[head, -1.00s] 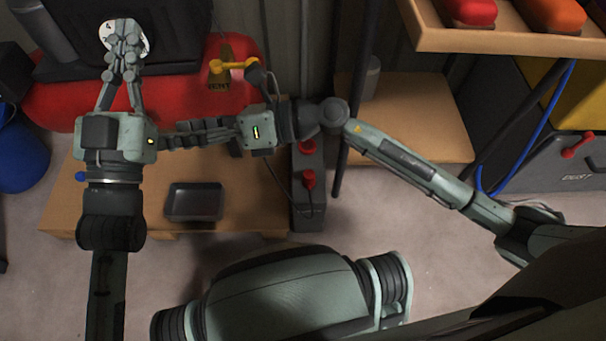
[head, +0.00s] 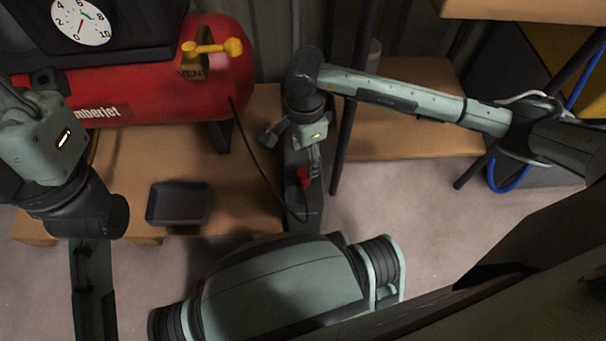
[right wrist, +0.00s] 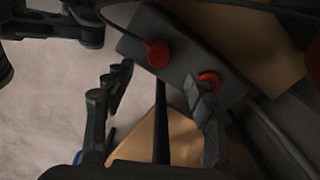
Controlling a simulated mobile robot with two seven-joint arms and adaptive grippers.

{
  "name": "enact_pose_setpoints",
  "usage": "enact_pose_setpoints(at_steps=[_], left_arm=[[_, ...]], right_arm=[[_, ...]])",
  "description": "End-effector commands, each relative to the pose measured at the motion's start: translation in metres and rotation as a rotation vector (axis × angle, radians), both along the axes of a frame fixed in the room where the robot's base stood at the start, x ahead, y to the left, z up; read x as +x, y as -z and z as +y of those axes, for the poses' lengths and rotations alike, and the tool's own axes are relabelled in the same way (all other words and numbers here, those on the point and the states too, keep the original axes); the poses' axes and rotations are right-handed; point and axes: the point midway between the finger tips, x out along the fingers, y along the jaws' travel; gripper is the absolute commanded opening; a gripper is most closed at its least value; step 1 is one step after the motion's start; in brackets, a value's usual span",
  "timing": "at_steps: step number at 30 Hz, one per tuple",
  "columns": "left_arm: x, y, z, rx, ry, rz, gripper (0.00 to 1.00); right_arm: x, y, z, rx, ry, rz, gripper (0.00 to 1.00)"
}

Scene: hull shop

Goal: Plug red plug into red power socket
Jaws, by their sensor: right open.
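A dark power block (head: 296,209) stands at the right end of the low wooden platform. The red plug (head: 303,178) is on its near part, and its black cable shows in the right wrist view at the plug (right wrist: 156,53). Beside it on the block is the red socket (right wrist: 208,79), partly covered by a finger. My right gripper (head: 305,150) is over the block, beyond the plug. Its fingers (right wrist: 160,95) are apart, with nothing between them.
A red compressor (head: 160,85) with a yellow valve (head: 212,48) stands behind. A dark tray (head: 180,203) lies on the wooden platform (head: 250,160). A dark post (head: 350,120) stands right of the block, with a second wooden top (head: 410,140) behind it.

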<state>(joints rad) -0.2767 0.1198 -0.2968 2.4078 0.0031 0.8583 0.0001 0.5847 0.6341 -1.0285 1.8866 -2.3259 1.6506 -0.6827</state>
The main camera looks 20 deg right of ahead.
Motion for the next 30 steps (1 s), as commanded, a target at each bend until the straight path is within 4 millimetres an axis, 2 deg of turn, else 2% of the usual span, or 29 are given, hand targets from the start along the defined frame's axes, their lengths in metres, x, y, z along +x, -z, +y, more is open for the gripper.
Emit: enact_pose_setpoints(at_steps=[8,19,26,30], left_arm=[[0.002,0.001,-0.001,0.014,0.0,-0.014,0.0],[0.001,0.001,-0.002,0.015,0.001,-0.019,0.0],[0.006,0.009,-0.003,0.027,0.002,-0.016,0.0],[0.006,0.001,-0.005,0.043,-0.001,-0.05,0.0]], right_arm=[[-0.001,0.026,0.001,0.003,0.001,0.002,0.56],[-0.001,0.03,0.002,0.004,0.001,0.001,0.56],[-0.006,0.063,0.005,0.005,0.001,0.004,0.56],[-0.005,0.078,0.005,0.004,0.002,0.002,0.56]])
